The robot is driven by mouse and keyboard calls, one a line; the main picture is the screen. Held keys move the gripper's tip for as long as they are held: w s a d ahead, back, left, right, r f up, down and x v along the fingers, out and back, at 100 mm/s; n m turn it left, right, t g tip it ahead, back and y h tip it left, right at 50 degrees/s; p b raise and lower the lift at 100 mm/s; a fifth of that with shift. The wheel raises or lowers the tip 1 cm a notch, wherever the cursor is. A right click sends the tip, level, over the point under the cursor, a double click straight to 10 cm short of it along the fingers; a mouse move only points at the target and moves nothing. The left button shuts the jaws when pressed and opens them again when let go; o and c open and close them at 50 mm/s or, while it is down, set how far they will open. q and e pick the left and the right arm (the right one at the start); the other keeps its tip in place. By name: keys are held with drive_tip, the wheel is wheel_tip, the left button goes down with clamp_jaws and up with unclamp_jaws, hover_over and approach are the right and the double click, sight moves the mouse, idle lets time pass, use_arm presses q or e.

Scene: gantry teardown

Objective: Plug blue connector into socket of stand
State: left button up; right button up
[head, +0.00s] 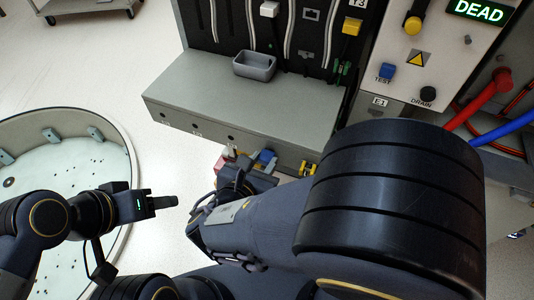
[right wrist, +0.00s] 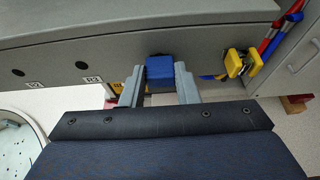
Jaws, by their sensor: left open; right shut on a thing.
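The blue connector (right wrist: 160,72) sits between the two grey fingers of my right gripper (right wrist: 159,85), which is shut on it. It is at the front face of the grey stand (right wrist: 205,45); I cannot tell whether it touches the face or is in a socket, as its far end is hidden. In the head view the blue connector (head: 266,156) shows just below the stand's front edge, partly behind my right arm. Round dark holes (right wrist: 82,51) with small labels lie left of it on that face. My left gripper (head: 165,202) is open and empty, away to the left.
A yellow connector (right wrist: 240,62) is on the front face to the right. Red and blue cables (head: 490,105) hang at the right by the panel (head: 440,50). A grey bin (head: 254,65) stands on the stand. A round tub (head: 100,125) is at the left.

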drive_tip(key=s+a+p, duration=0.1)
drive_tip(key=s+a, duration=0.1)
drive_tip(key=s, duration=0.3)
drive_tip(key=shift+s+a, duration=0.2)
drive_tip(key=shift+s, duration=0.05)
idle(0.4)
